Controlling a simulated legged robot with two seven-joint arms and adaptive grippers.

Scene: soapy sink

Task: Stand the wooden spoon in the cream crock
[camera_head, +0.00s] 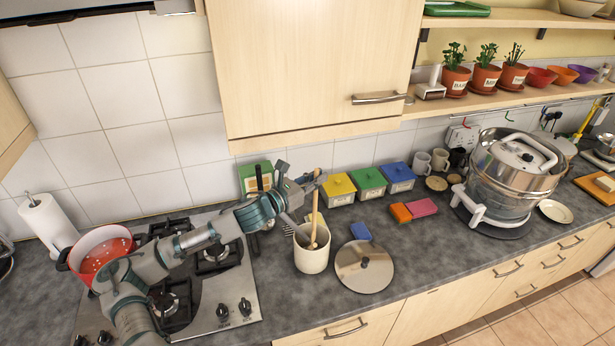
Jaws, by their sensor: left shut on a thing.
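The cream crock (311,260) stands upright on the dark counter, just right of the hob. The wooden spoon (315,208) is nearly upright, with its lower end inside the crock's mouth. My left gripper (311,183) is above the crock, shut on the upper part of the spoon's handle. The gripper partly hides the spoon there. I cannot tell whether the spoon touches the crock's bottom. My right gripper is not in view.
A round lid (364,270) with a knob lies right of the crock, with a blue sponge (361,231) behind it. Yellow, green and blue boxes (369,184) line the wall. The hob (205,290) and a red colander (100,250) are at left. A wall cupboard (310,65) hangs above.

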